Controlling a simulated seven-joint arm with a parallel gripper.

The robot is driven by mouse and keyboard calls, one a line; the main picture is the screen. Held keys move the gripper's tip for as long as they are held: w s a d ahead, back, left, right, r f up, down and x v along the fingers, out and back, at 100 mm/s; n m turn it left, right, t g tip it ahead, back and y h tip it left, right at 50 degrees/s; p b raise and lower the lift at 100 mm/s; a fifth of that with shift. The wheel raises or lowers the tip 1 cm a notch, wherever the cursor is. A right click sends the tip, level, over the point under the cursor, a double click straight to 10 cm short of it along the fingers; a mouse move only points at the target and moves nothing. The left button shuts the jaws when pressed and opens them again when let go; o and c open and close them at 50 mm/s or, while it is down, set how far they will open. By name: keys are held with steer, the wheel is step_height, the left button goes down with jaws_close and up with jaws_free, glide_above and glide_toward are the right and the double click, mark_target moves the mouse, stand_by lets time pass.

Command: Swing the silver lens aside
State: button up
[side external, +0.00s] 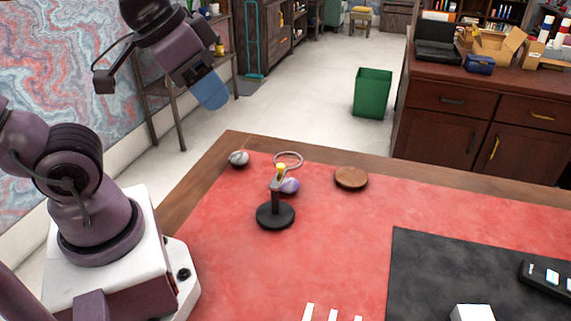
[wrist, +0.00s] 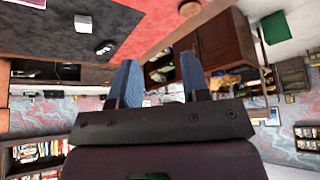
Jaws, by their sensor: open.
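The silver lens (side external: 288,153) shows in the side view as a thin pale ring. It is held out behind a small black stand (side external: 275,216) with a round base, an upright post and a yellow knob (side external: 281,167) at the top. A purple round object (side external: 289,186) sits just behind the post, under the ring's near edge. My gripper (side external: 211,93) is high up and to the left of the stand, well apart from it. In the wrist view its two blue fingers (wrist: 160,85) are spread with nothing between them. The lens does not show clearly there.
A silver-grey round object (side external: 238,158) lies left of the lens near the desk's far edge. A brown wooden disc (side external: 351,178) lies to the right. A black mat (side external: 450,270) with a dark device (side external: 548,277) fills the right front.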

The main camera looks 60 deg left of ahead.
mark_target(283, 166)
stand_by(0.3)
steer(key=shift+c, duration=1.1)
steer(key=shift+w+a+f, duration=0.1)
steer(key=shift+a+f, duration=0.15)
steer(key=shift+a, duration=0.05)
steer(key=c, duration=0.4)
steer(key=a+f+n+g, duration=0.1)
steer(key=f, duration=0.1)
steer(key=w+a+f+n, duration=0.1)
steer(key=n, duration=0.1)
steer(key=a+f+n+g, duration=0.1)
steer(key=f+n, duration=0.1)
steer(key=shift+w+a+f+g+h, duration=0.3)
steer(key=shift+w+a+h, duration=0.05)
steer(key=shift+w+h, duration=0.05)
jaws_close()
steer(key=w+a+f+n+t, duration=0.15)
steer(key=a+f+n, duration=0.4)
steer(key=n, duration=0.95)
steer(key=w+a+f+n, duration=0.3)
steer(key=a+f+n, duration=0.25)
steer(key=n, duration=0.95)
steer(key=w+f, duration=0.7)
steer(key=f, duration=0.1)
steer(key=shift+w+d+f, duration=0.3)
steer(key=shift+w+d, duration=0.05)
steer(key=shift+d, duration=0.05)
